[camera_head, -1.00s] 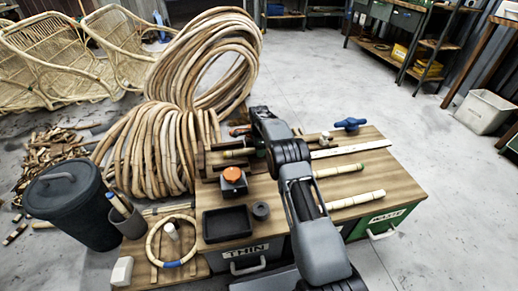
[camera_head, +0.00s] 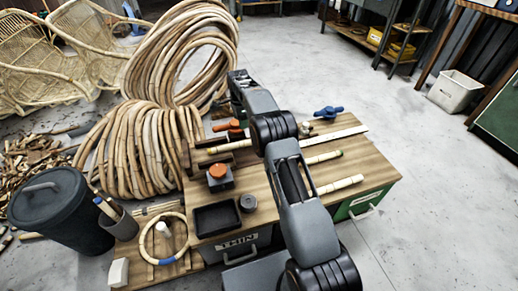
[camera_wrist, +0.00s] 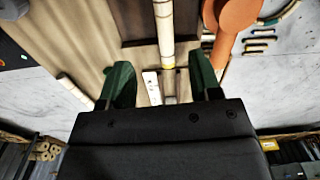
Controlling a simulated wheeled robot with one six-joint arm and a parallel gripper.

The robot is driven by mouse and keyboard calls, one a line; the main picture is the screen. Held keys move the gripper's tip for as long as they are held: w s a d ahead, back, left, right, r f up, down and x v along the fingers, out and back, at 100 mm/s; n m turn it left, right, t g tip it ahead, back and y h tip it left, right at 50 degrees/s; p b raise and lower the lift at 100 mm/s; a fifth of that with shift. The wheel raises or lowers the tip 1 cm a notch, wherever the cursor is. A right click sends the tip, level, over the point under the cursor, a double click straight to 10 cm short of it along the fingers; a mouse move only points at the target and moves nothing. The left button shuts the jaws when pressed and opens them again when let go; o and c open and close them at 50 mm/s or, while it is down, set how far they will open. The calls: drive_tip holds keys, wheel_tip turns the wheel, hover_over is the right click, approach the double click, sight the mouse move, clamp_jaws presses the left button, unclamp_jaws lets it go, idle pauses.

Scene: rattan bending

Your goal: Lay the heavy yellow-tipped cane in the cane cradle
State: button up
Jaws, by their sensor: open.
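A pale cane (camera_wrist: 164,30) with a yellow band at its near end shows between the fingers in the wrist view. It runs along a dark wooden piece. In the head view a pale cane (camera_head: 230,147) lies across the dark wooden holder, likely the cane cradle (camera_head: 198,160), at the bench's left; I cannot tell how deeply it is seated. My gripper (camera_wrist: 160,82) is open, its two green fingers apart on either side of the cane's end, not touching it. In the head view my gripper is largely hidden behind my arm.
Two other canes, (camera_head: 323,157) and (camera_head: 341,184), lie on the right of the bench (camera_head: 372,166). An orange-topped device (camera_head: 219,174), a black tray (camera_head: 216,219) and a blue tool (camera_head: 328,112) stand on it. Big rattan coils (camera_head: 140,148) crowd the left.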

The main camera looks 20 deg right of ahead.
drive_tip(key=s+r+n+t, duration=0.2)
drive_tip(key=s+r+n, duration=0.7)
drive_tip(key=s+r, duration=0.65)
drive_tip(key=s+f+n, duration=0.2)
drive_tip(key=s+n, duration=0.2)
drive_tip(key=s, duration=0.7)
drive_tip(key=s+f+n, duration=0.3)
drive_tip(key=s+n, duration=0.1)
drive_tip(key=s, duration=0.7)
drive_tip(key=shift+s+f+t, duration=0.15)
drive_tip(key=shift+f+t, duration=0.2)
drive_tip(key=shift+t, duration=0.05)
drive_tip(key=w+p+v, duration=0.2)
drive_tip(key=p+v, duration=0.8)
drive_tip(key=w+r+p+v, duration=0.1)
drive_tip(key=w+p+v, duration=0.2)
drive_tip(key=p+v, duration=0.7)
drive_tip(key=w+r+p+v, duration=0.1)
drive_tip(key=w+p+v, duration=0.1)
drive_tip(key=p+v, duration=0.9)
drive_tip(key=shift+a+r+t, duration=0.15)
drive_tip(key=shift+r+t, duration=0.25)
drive_tip(key=shift+r, duration=0.15)
